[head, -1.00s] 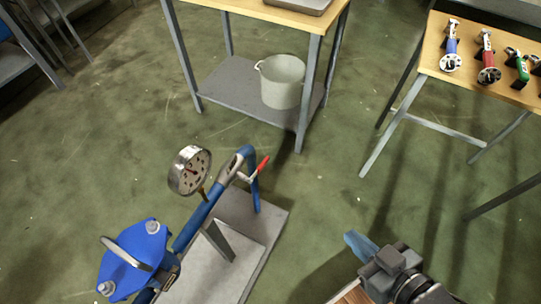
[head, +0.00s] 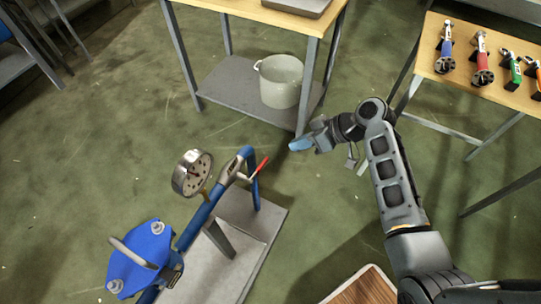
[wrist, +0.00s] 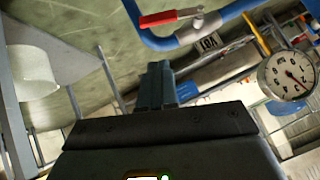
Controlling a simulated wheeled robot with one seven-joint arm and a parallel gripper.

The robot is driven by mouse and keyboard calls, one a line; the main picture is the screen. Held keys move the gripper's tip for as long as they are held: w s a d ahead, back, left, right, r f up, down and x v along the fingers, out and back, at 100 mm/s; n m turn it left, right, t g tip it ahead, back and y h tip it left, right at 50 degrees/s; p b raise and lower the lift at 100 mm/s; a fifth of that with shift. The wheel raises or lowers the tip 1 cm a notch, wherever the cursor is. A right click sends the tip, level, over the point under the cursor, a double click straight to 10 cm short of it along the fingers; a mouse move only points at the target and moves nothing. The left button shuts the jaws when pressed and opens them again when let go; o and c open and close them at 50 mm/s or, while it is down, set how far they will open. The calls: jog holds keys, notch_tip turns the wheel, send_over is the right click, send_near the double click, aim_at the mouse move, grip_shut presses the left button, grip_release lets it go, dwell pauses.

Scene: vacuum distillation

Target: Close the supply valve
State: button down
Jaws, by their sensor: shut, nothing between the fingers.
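A valve with a red lever handle (head: 262,165) sits on a blue pipe (head: 199,218) in the head view. In the wrist view the red handle (wrist: 172,17) is at the top, beside the valve's metal body and a tag reading V01 (wrist: 208,42). The handle lies roughly along the pipe there. My gripper (head: 300,145) is to the right of the handle in the head view, a short gap away and not touching it. Its fingers (wrist: 157,85) are shut and empty, pointing towards the pipe.
A round pressure gauge (head: 192,173) stands on the pipe left of the valve. A blue flanged part (head: 140,258) is at lower left. A white pot (head: 281,82) sits on a table's lower shelf behind.

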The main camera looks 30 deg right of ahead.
jog(key=w+r, duration=0.1)
send_near(259, 170)
jog(key=w+f, duration=0.5)
jog(key=shift+w+a+y, duration=0.3)
jog(key=shift+w, duration=0.1)
jog(key=shift+f, duration=0.25)
